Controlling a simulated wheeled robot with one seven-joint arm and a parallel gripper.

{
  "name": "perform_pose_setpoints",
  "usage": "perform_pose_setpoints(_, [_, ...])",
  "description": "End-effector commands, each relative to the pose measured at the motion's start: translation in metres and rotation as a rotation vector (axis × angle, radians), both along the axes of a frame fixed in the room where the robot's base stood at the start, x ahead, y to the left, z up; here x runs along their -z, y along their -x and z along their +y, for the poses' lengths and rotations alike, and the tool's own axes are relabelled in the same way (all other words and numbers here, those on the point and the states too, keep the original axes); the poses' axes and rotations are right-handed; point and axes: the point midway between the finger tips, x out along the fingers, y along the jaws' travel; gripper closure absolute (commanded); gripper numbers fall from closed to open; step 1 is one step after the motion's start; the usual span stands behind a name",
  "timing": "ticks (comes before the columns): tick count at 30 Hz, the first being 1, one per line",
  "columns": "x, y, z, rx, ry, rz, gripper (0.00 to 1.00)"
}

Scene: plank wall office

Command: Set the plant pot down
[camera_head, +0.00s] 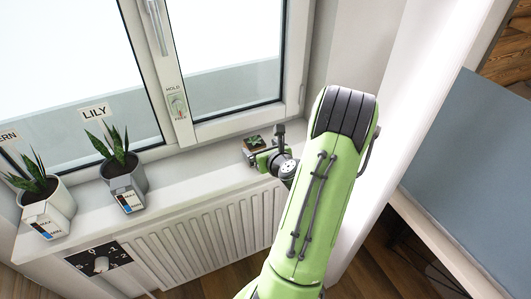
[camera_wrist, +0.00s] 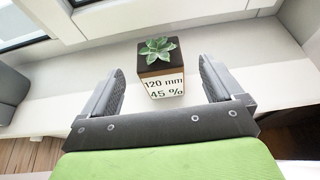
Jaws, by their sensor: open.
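A small dark square plant pot with a green succulent stands on the white windowsill. In the wrist view the pot (camera_wrist: 160,72) is upright on the sill, with a white label reading "120 mm 45 %" on its front. In the head view the pot (camera_head: 256,150) shows at the right end of the sill, partly covered by my gripper. My gripper (camera_wrist: 160,78) is open, with one finger on each side of the pot. Gaps show between the fingers and the pot.
Two larger potted snake plants, one grey (camera_head: 124,181) and one white (camera_head: 48,212), stand farther left on the windowsill (camera_head: 190,165). The window frame (camera_head: 235,124) is behind the sill. A radiator (camera_head: 205,235) is below it. A blue-grey panel (camera_head: 460,170) is at right.

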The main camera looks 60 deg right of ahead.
Motion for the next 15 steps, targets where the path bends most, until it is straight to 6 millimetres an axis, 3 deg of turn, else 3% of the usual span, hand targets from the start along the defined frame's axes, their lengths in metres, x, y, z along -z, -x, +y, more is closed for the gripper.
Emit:
perform_pose_setpoints(3, [-0.009,0.022,0.012,0.004,0.000,0.000,0.06])
perform_pose_setpoints(7, [-0.016,0.033,0.020,0.001,0.000,-0.001,0.06])
perform_pose_setpoints(12, [-0.017,0.035,0.022,-0.003,0.002,0.000,0.06])
perform_pose_setpoints(15, [-0.022,0.022,0.036,-0.088,0.059,0.044,0.06])
